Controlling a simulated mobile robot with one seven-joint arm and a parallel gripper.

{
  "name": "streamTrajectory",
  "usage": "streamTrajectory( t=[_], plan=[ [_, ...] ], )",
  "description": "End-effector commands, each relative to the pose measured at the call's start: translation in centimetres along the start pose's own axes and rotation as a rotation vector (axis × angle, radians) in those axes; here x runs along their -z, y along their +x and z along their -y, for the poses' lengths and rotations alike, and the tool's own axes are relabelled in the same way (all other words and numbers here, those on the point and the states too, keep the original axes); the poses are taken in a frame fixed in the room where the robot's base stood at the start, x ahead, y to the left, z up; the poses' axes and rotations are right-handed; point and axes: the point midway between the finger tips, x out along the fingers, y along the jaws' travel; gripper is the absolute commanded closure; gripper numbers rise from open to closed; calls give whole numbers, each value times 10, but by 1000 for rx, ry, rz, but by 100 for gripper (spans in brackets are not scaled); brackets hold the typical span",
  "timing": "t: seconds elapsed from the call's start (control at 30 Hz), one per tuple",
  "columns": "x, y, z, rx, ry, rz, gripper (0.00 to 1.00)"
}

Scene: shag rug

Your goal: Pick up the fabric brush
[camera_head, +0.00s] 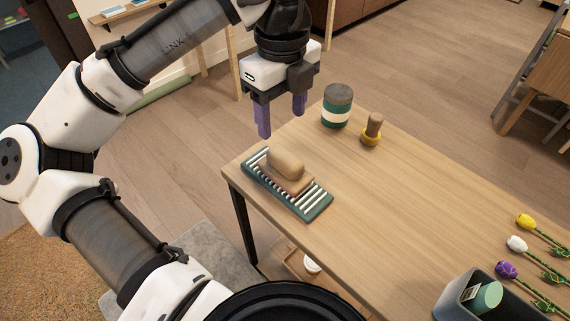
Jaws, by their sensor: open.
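The fabric brush (285,164) appears to be the tan, wooden-looking block with a raised rounded grip. It rests on a dark green and white striped tray or rack (318,207) near the table's left corner. My gripper (281,117) points down with its two purple fingers apart and nothing between them. In the picture it is above the brush, clear of it and not touching. The underside of the brush is hidden.
Yellow, white and purple flowers (507,270) and a grey bin (455,297) are at the right. The table's middle is clear.

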Motion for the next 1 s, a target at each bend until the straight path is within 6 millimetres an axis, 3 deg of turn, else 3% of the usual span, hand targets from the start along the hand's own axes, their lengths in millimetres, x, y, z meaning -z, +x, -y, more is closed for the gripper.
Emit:
streamTrajectory(
  t=[0.1,0.3,0.53,0.8,1.0],
  plan=[
    [0,26,0,1,0,-1,40],
    [0,59,1,3,0,0,40],
    [1,74,2,4,-1,0,40],
    [1,113,5,5,-1,0,40],
    [1,119,6,7,1,-1,40]
  ],
)
